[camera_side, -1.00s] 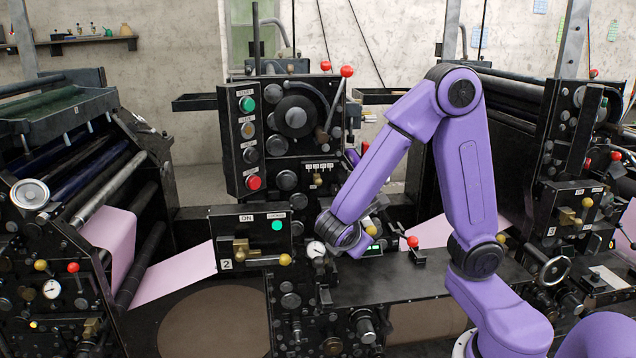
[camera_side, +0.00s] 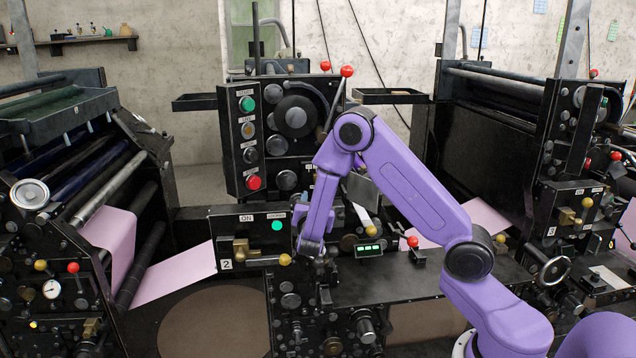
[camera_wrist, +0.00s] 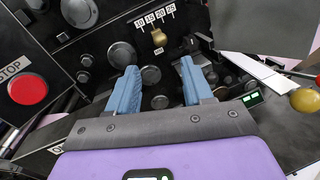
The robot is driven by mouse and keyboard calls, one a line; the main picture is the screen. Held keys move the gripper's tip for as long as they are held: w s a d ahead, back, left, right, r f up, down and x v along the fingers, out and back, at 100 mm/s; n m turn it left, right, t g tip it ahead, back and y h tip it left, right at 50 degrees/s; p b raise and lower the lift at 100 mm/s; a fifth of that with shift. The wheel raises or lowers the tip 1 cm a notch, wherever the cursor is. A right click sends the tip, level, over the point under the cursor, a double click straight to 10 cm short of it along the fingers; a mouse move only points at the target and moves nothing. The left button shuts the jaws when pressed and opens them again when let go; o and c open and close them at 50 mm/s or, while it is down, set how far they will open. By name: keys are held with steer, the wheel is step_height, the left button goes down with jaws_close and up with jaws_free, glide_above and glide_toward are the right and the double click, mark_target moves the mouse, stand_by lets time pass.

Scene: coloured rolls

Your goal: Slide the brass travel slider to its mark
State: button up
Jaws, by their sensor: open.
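The brass slider (camera_wrist: 158,38) shows in the wrist view as a small knob on the dark machine panel. It sits below a row of small white labels (camera_wrist: 155,16) reading 10, 15, 20 and 25. Which label it lines up with I cannot tell surely. My gripper (camera_wrist: 158,64) is open, its two blue fingers apart and empty. In the wrist view the knob appears just beyond the fingertips, between their lines; no contact shows. In the side view my purple arm hangs in front of the centre panel, and I cannot make out the slider there.
In the wrist view a red stop button (camera_wrist: 27,86) is at left, and a pale plate (camera_wrist: 250,68) and yellow ball knob (camera_wrist: 305,99) are at right. Round knobs crowd the panel. In the side view a red-knobbed lever (camera_side: 412,242) and green display (camera_side: 369,250) stand nearby.

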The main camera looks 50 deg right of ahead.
steer(key=x, duration=1.3)
steer(key=shift+w+d, duration=0.1)
steer(key=shift+d, duration=0.05)
